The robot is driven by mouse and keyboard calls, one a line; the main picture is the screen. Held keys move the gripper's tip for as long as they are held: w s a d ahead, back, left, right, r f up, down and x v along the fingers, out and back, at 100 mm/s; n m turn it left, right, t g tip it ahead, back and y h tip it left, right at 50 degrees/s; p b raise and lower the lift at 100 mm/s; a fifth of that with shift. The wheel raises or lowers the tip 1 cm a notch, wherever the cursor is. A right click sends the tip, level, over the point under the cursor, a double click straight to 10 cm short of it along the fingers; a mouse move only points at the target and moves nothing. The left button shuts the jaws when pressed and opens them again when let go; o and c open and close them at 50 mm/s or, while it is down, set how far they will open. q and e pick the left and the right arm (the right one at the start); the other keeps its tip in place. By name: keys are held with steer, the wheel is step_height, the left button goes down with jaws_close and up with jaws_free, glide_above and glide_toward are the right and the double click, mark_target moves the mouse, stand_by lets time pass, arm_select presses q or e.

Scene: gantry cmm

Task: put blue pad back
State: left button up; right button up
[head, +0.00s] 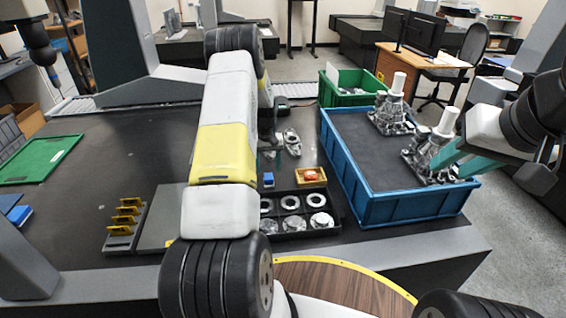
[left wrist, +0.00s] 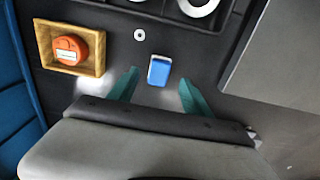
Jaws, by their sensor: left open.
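A small blue pad (head: 268,180) with a pale end lies on the dark table, left of a small yellow tray and behind the black ring tray. It also shows in the left wrist view (left wrist: 158,72), between the teal fingers. My left gripper (left wrist: 158,78) is open, one finger on each side of the pad, and not closed on it. In the head view my arm mostly hides this gripper. My right gripper (head: 455,160) is at the right, its teal fingers by a metal part in the blue crate; whether it grips anything is unclear.
The yellow tray (head: 297,181) holds an orange round item. A black tray (head: 334,211) holds several metal rings. A small washer (left wrist: 139,34) lies near the pad. The blue crate (head: 352,196) stands at right, the green bin (head: 328,91) behind. Yellow clips (head: 124,216) stand left.

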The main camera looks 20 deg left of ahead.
arm_select(q)
step_height(320, 180, up, 5)
step_height(320, 180, up, 12)
steer(key=r+m+t, duration=0.1)
glide_above(269, 177)
steer(key=s+d, duration=0.3)
steer(key=d, duration=0.1)
steer(key=s+d+r+m+t, duration=0.1)
steer(key=s+d+r, duration=0.25)
steer(key=r, duration=0.25)
steer(key=s+d+r+t, duration=0.1)
steer(key=s+d+r, duration=0.1)
steer(key=s+r, duration=0.25)
steer(key=s+d+r+m+t, duration=0.1)
steer(key=s+d+r, duration=0.1)
steer(key=s, duration=0.5)
steer(key=s+d+r+m+t+h, duration=0.1)
steer(key=s+d+r, duration=0.2)
steer(key=s, duration=0.5)
steer(key=s+d+r+m+t+h, duration=0.1)
steer(key=s+d+r, duration=0.1)
steer(key=s, duration=0.6)
steer(key=shift+d+r+m, duration=0.3)
steer(key=shift+d+m, duration=0.1)
steer(key=shift+d, duration=0.3)
